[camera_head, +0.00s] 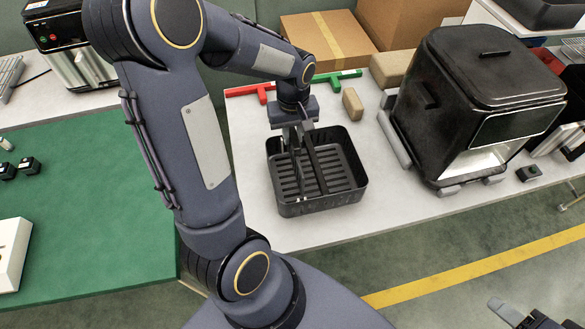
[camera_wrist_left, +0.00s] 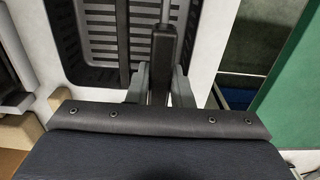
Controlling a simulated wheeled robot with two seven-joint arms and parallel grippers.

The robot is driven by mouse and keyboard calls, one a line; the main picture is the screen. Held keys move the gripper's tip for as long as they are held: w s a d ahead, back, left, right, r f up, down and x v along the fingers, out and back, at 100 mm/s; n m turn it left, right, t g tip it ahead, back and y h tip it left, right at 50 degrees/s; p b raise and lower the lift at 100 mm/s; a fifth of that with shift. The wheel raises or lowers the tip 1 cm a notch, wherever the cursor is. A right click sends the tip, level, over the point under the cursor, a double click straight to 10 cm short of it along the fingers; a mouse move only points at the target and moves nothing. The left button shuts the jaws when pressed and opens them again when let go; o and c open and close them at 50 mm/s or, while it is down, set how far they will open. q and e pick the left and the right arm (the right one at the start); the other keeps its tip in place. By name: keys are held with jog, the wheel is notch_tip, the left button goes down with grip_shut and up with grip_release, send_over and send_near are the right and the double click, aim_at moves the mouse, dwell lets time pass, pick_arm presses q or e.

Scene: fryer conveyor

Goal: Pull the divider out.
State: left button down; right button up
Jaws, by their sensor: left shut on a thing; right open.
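A black slatted basket (camera_head: 346,193) stands on the white table, and the wrist view shows its inside (camera_wrist_left: 91,40). A dark upright bar, which looks like the divider (camera_head: 317,168), runs across its middle. The same bar shows in the wrist view (camera_wrist_left: 124,45). My left gripper (camera_head: 294,142) points down over the basket. In the wrist view its fingers (camera_wrist_left: 161,88) are shut on a dark handle-like piece (camera_wrist_left: 163,45) with a thin pale rod. I cannot tell whether this piece joins the bar. My right gripper (camera_head: 536,316) is open at the bottom right, partly cut off.
A black fryer (camera_head: 455,100) stands right of the basket. Red (camera_head: 245,90) and green (camera_head: 335,77) pieces and a small brown block (camera_head: 352,104) lie behind it. Cardboard boxes (camera_head: 318,40) stand further back. A green mat (camera_head: 90,205) covers the table at left.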

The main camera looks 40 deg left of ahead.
pick_arm(q)
jog(key=shift+r, duration=1.5)
